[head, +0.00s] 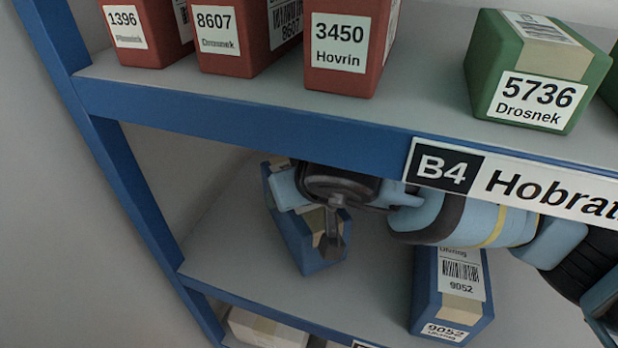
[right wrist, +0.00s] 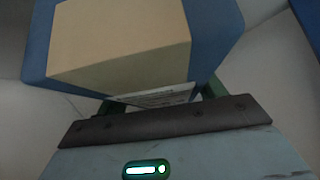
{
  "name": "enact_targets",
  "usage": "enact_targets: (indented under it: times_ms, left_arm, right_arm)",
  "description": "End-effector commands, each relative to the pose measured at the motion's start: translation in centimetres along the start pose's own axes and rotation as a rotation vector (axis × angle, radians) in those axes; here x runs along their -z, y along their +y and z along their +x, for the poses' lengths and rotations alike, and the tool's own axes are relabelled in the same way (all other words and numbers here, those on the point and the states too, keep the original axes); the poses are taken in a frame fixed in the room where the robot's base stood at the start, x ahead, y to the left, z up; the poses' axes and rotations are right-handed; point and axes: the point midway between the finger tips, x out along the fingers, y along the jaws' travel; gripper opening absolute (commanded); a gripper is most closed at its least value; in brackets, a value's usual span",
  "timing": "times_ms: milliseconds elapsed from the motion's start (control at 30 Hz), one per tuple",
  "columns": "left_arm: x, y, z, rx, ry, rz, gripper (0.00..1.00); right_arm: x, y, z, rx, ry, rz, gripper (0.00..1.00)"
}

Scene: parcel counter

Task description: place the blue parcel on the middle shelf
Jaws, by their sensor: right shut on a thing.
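The blue parcel (head: 283,222) is in the left part of the shelf level below the B4 sign, tilted in the head view. My right gripper (head: 333,238) is shut on it, and the wrist hides part of the parcel. In the right wrist view the blue parcel (right wrist: 217,32), with a tan tape band, fills the space in front of the right gripper (right wrist: 162,98). The shelf board (head: 225,262) lies under it; I cannot tell whether the parcel touches it. My left gripper is not in view.
Another blue parcel (head: 450,300), labelled 9052, stands to the right on the same board. The upper shelf edge (head: 240,120) passes just above my arm. Red parcels (head: 345,75) and a green parcel (head: 535,85) stand above. A white parcel (head: 265,328) is below.

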Motion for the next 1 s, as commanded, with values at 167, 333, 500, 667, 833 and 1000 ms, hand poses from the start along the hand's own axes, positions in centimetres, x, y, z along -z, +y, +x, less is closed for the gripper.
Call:
enact_targets:
  times_ms: [167,333,500,667,833,1000]
  left_arm:
    - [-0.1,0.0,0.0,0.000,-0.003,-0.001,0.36]
    - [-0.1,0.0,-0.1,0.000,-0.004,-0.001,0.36]
    - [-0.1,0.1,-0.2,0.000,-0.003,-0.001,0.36]
    - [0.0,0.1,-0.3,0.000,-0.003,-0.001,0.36]
    - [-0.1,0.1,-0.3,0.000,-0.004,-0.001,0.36]
    - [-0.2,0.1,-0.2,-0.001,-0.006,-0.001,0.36]
  right_arm:
    - [0.4,0.3,0.1,0.001,0.003,-0.001,0.24]
    - [0.9,1.0,0.5,0.000,0.003,0.003,0.24]
    - [2.4,2.9,1.7,0.000,0.002,0.004,0.24]
    - [1.7,3.1,2.9,0.004,0.002,-0.001,0.24]
    - [1.7,3.1,3.0,0.002,0.005,-0.002,0.24]
    - [1.6,3.1,3.1,0.001,0.004,-0.001,0.24]
